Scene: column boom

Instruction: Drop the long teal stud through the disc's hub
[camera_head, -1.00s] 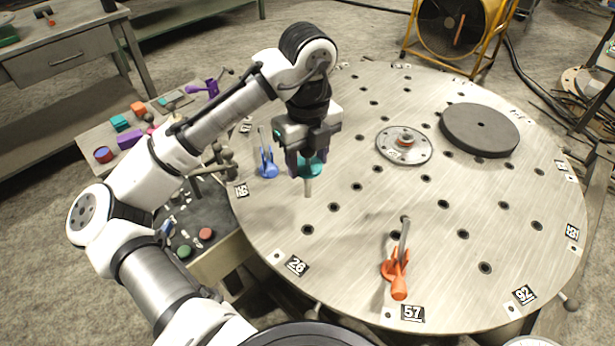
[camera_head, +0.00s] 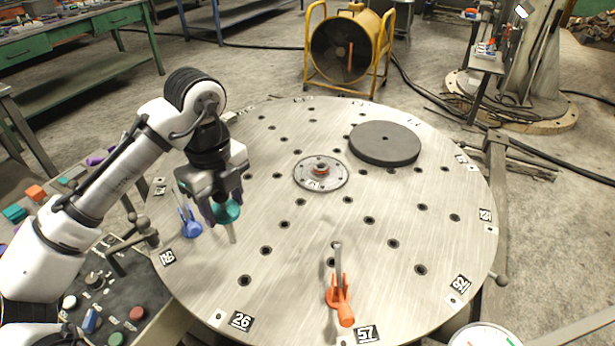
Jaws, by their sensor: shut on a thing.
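My gripper (camera_head: 222,203) is shut on the long teal stud (camera_head: 230,212). Its teal head sits between the fingers and its grey shank points down, slightly tilted, above the left part of the round metal table (camera_head: 400,205). A thick dark grey disc (camera_head: 372,150) with a small hole at its centre lies flat at the table's far right. A thin silver round plate (camera_head: 306,181) with a raised reddish hub (camera_head: 321,169) lies at the table's middle, right of the stud. The stud is apart from both.
A blue clamp-like piece (camera_head: 190,226) stands close left of the stud. An orange one (camera_head: 340,297) stands near the table's front edge. The tabletop between the stud and the silver plate is clear apart from small dark holes. A yellow fan (camera_head: 347,48) stands beyond the table.

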